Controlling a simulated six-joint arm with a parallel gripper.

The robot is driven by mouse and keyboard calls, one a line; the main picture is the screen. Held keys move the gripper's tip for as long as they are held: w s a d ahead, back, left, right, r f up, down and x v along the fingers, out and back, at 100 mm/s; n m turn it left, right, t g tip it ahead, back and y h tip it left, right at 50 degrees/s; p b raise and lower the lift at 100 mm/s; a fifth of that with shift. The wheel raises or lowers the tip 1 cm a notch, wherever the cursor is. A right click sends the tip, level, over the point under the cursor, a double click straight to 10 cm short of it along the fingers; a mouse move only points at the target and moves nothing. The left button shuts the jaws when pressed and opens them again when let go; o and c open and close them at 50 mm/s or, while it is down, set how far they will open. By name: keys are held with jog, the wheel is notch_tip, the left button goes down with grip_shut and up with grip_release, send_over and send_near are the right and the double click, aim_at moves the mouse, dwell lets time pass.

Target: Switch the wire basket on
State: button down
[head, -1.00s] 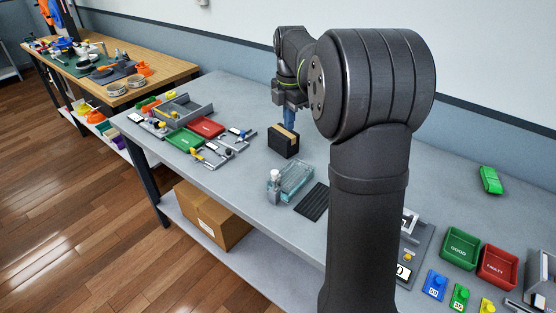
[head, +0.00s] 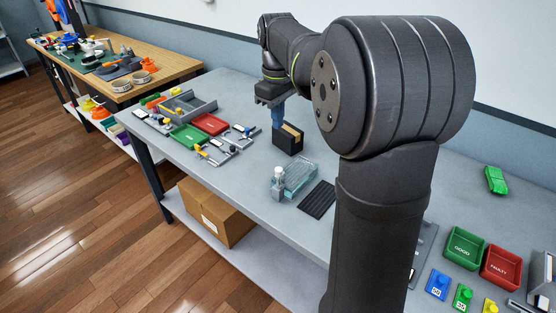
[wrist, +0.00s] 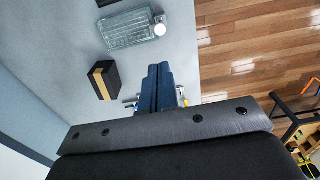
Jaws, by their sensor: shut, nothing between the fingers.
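The wire basket (head: 297,178) is a pale blue, see-through tray-like piece on the grey bench. A round white-topped part (head: 277,174) stands at its left end. In the wrist view the basket (wrist: 127,29) lies at the top, with the white part (wrist: 160,28) at its right end. I cannot tell whether this part is a switch or whether anything is on. My gripper (head: 278,124) points down with blue fingers beside the black box, apart from the basket. In the wrist view its fingers (wrist: 157,75) are together and empty.
A black ribbed mat (head: 316,200) lies right of the basket. Green (head: 187,137) and red (head: 210,124) trays with small fixtures are at the left. Bare bench lies behind the basket.

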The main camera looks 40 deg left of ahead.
aim_at(278, 169)
dwell(0.4)
notch_tip(278, 169, down, 14)
dwell(0.5)
jog(key=shift+f, duration=0.1)
jog(key=shift+d+f, duration=0.1)
jog(key=shift+f, duration=2.05)
jog(key=shift+s, duration=0.1)
notch_tip(278, 169, up, 14)
jog(key=shift+r, duration=0.25)
